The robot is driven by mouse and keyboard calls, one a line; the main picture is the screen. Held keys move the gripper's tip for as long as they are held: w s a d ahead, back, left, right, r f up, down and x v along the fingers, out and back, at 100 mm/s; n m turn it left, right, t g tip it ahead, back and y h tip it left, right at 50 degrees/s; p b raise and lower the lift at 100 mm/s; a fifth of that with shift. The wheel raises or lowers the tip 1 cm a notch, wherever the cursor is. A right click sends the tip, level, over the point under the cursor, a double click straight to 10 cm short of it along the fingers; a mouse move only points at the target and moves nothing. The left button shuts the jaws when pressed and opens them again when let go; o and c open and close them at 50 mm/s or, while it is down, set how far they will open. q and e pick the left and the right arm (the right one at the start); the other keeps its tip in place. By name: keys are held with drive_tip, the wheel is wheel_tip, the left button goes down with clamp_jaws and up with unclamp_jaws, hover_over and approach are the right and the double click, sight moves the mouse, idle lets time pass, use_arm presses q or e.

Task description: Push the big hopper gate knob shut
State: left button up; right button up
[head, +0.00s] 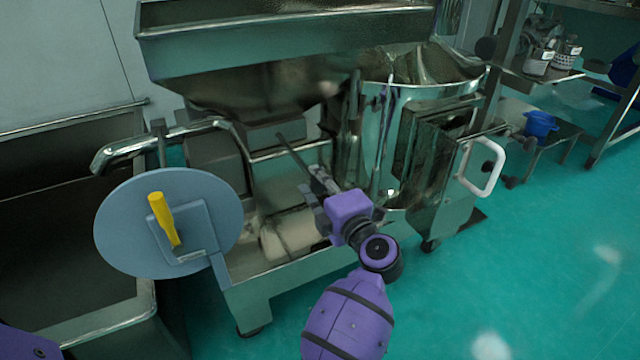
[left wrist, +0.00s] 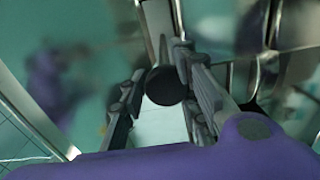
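A round black knob (left wrist: 166,86) shows in the left wrist view, in front of a pale flat strip. I take it for the big hopper gate knob. My left gripper (left wrist: 160,75) has its two dark fingers apart, one on each side of the knob; I cannot tell whether they touch it. In the head view my left gripper (head: 318,190) is at the middle, below the big steel hopper (head: 255,85), and the knob cannot be made out there. My right gripper is not in view.
A grey round disc with a yellow handle (head: 163,218) is left of my left gripper. A steel bin (head: 135,318) stands at the left. A steel box with a white handle (head: 485,168) is at the right. The green floor (head: 545,260) at the right is clear.

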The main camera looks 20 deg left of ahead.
use_arm(q)
drive_tip(key=shift+o, duration=1.1)
drive_tip(key=shift+w+r, duration=0.1)
drive_tip(key=shift+r, duration=0.45)
drive_tip(key=shift+f, duration=0.2)
drive_tip(key=shift+f, duration=0.15)
drive_tip(key=shift+s+d+f, duration=0.1)
drive_tip(key=shift+s+d, duration=0.15)
drive_tip(key=v, duration=1.1)
drive_tip(key=shift+d, duration=0.15)
drive_tip(key=shift+s, duration=0.15)
